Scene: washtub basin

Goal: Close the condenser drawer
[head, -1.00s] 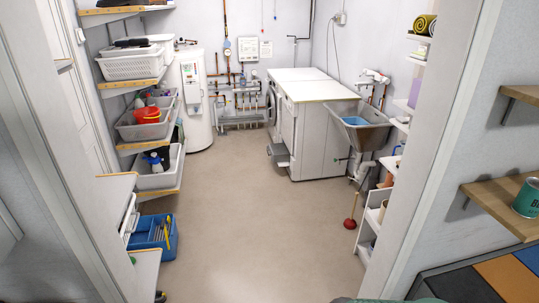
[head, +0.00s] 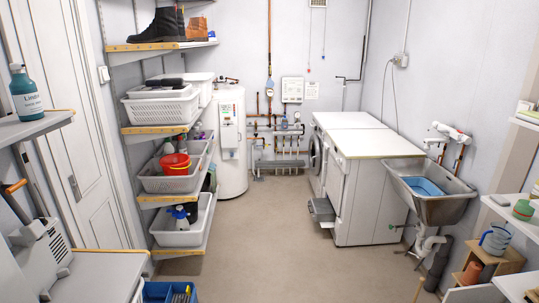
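The condenser drawer (head: 322,210) is a grey box low on the front of the near white machine (head: 372,200). It sticks out to the left from the machine, just above the floor. The far white machine with a round dark door (head: 313,155) stands behind the near one. Neither of my grippers is in view.
Beige floor (head: 265,250) is clear down the middle. Shelves with white baskets (head: 165,108) and a blue crate (head: 168,292) line the left. A metal washtub (head: 445,205) with pipes stands right of the machines. A white boiler (head: 230,140) is at the back.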

